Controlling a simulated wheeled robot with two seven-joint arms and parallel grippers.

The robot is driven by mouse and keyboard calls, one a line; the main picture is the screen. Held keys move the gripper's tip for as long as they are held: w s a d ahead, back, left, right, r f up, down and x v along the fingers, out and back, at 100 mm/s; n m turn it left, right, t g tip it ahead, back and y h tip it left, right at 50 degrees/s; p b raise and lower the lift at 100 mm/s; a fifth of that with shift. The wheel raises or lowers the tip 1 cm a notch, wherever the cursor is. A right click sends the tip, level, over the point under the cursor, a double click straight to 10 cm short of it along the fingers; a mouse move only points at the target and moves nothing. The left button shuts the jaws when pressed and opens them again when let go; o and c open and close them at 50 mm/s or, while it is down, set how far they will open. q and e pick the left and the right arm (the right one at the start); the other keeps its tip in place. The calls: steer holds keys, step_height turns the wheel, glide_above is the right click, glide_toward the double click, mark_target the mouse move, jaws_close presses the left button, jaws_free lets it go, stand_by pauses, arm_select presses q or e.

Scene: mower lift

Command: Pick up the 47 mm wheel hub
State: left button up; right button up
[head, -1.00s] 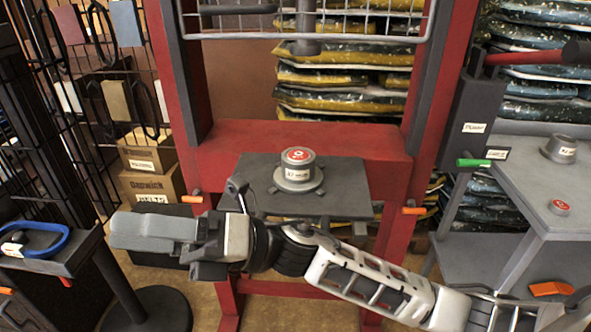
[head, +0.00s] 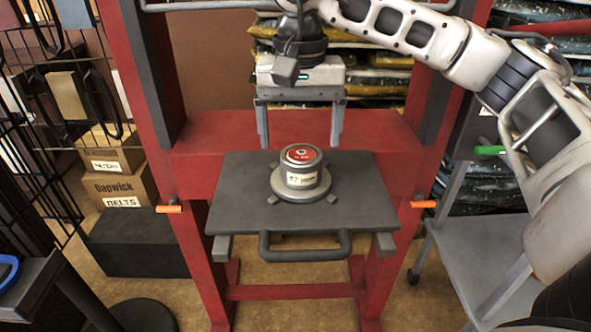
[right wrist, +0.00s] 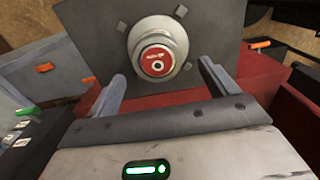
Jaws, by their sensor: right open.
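The wheel hub (head: 301,172) is a grey metal cylinder on a wider flange, with a red top and a white label that seems to read 47. It stands upright on the dark platform (head: 235,213) of the red press frame. My right gripper (head: 300,142) is open and empty, pointing down just behind and above the hub, its two fingers spread wider than the hub's body. In the right wrist view the hub (right wrist: 157,52) lies beyond the fingertips (right wrist: 166,84), roughly centred between them and apart from them. My left gripper is not in view.
The red frame's posts (head: 155,80) stand on both sides of the platform. Orange pins (head: 168,209) stick out by its edges. A dark handle (head: 305,250) is at the platform's front. A grey cart (head: 480,240) stands at right, cardboard boxes (head: 120,190) at left.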

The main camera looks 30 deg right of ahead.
mark_target(302, 154)
steer(key=f, duration=0.3)
steer(key=s+f, duration=0.1)
steer(key=f, duration=0.1)
steer(key=shift+f, duration=0.2)
steer(key=shift+w, duration=0.1)
steer(key=shift+a, duration=0.1)
steer(key=c, duration=1.5)
steer(key=shift+r, duration=0.15)
steer(key=shift+c, duration=1)
